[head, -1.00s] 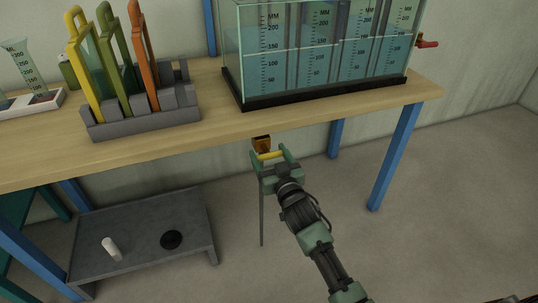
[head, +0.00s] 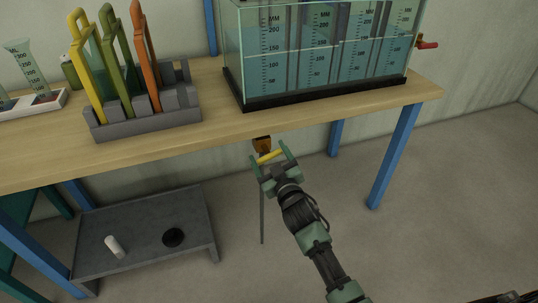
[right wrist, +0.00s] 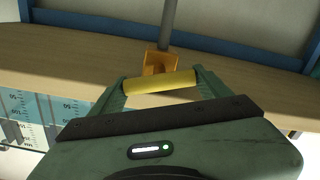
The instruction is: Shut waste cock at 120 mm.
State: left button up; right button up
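The waste cock has an orange-brown body (head: 262,144) under the table's front edge, with a yellow handle (head: 270,157). My right gripper (head: 271,156) has its green fingers at the two ends of this handle. The right wrist view shows the handle (right wrist: 160,82) spanning between the fingers, with the orange body (right wrist: 160,63) just behind it. The handle is tilted in the head view, right end higher. The glass flume (head: 320,55) stands on the table with blue water and millimetre scales. Its water line looks close to the 150 mark; I cannot read it exactly. My left gripper is out of view.
A rack (head: 150,118) with yellow, green and orange framed plates stands left of the flume. A red crank (head: 428,45) sticks out at the flume's right end. A grey low platform (head: 145,220) is below the table at left.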

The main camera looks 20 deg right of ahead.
jog(key=shift+o, duration=0.8)
jog(key=shift+s, duration=0.2)
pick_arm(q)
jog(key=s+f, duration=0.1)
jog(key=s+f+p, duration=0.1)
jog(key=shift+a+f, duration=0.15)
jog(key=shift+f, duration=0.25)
pick_arm(e)
jog(key=s, duration=0.7)
jog(key=shift+s+d, duration=0.15)
jog(key=shift+s, duration=0.05)
jog(key=shift+s, duration=0.1)
